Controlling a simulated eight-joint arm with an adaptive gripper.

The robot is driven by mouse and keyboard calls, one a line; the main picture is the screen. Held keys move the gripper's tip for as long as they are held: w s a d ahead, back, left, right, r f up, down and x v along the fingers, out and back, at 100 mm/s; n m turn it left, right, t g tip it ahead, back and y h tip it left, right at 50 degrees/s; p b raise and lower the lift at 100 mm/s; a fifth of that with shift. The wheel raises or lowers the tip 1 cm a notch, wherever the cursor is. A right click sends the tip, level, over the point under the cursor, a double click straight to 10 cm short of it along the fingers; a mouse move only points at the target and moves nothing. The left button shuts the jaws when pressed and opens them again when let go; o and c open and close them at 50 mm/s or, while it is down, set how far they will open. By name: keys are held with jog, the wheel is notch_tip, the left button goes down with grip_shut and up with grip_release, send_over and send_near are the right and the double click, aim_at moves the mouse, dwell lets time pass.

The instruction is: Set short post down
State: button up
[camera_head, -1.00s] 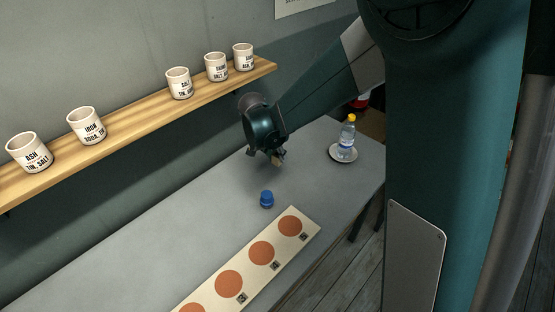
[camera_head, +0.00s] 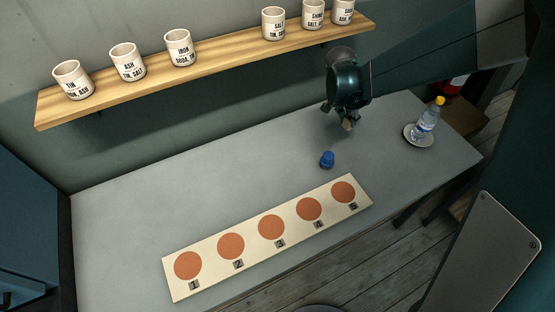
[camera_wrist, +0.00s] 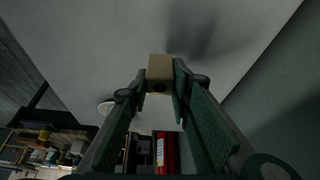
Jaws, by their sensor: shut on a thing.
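My gripper (camera_head: 347,119) is over the right part of the grey table (camera_head: 130,215), near the wall. It is shut on the short post (camera_wrist: 160,75), a small tan block. In the wrist view the post sits between the two fingertips, with its near end showing a dark round spot.
A pale board (camera_head: 217,271) with several numbered orange discs lies along the front edge. A shelf (camera_head: 222,54) holds several labelled cups. The table's left part is clear.

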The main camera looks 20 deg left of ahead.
jog(key=s+a+m, duration=0.1)
jog(key=s+a, duration=2.5)
jog(key=s, duration=0.1)
jog(key=shift+a+r+p, duration=0.15)
jog(key=shift+a+p, duration=0.15)
jog(key=shift+a, duration=0.1)
jog(key=shift+w+f+b, duration=0.1)
jog(key=shift+f+b, duration=0.3)
jog(key=shift+f, duration=2.75)
jog(key=shift+f+b, duration=0.3)
jog(key=shift+f, duration=1.55)
jog(key=shift+f, duration=0.15)
